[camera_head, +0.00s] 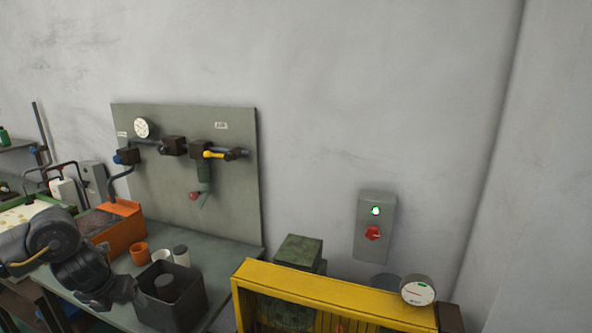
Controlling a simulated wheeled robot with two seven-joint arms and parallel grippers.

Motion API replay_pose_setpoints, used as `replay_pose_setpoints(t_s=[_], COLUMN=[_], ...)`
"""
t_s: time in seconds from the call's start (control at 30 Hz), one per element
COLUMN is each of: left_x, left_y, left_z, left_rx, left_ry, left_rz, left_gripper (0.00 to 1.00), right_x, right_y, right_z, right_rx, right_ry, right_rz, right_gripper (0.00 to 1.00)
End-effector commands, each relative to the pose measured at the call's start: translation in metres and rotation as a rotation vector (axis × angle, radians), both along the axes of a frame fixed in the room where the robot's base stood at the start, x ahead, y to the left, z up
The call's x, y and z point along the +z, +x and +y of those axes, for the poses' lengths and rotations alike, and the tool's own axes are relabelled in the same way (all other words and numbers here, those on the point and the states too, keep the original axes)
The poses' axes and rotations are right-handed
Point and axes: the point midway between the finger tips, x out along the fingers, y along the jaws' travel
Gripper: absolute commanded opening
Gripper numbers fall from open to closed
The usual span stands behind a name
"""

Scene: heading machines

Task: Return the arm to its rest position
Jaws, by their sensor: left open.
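My left arm comes in from the left edge, bent and dark grey. My left gripper (122,291) is small in the picture, in front of the bench and just left of a dark open bin (188,316). I see nothing held in it, though its fingertips are dark and hard to make out. Whether it touches the bin I cannot tell. My right gripper does not show.
The grey bench (220,257) carries an orange box (118,228), an orange cup (140,254) and grey cylinders. Behind stands a panel (235,190) with a gauge and yellow-handled valve. A yellow frame (330,297) stands right, below a wall switch box (374,250).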

Motion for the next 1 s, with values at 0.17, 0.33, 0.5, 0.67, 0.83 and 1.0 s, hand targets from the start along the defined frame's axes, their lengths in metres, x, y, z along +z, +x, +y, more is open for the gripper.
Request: replay_pose_setpoints(t_s=[0.17, 0.33, 0.5, 0.67, 0.83, 1.0], left_x=[-0.025, -0.054, -0.100, -0.167, -0.288, -0.414], left_y=[0.009, 0.023, 0.038, 0.050, 0.043, -0.008], left_z=[-0.020, -0.045, -0.083, -0.129, -0.179, -0.192], left_rx=[0.046, 0.109, 0.218, 0.400, 0.791, 1.255], left_ry=[-0.085, -0.191, -0.350, -0.562, -0.858, -1.035], left_rz=[0.002, 0.003, 0.017, 0.052, 0.128, 0.186], left_gripper=[0.75, 0.75, 0.75, 0.75, 0.75, 0.75], right_x=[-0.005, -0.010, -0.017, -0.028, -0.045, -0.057], right_y=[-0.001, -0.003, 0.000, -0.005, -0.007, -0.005], right_z=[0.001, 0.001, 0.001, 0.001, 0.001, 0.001], right_rx=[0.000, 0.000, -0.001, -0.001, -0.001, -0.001], right_ry=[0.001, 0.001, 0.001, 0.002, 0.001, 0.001], right_rz=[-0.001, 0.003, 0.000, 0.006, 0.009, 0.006], right_gripper=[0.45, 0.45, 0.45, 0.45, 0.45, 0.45])
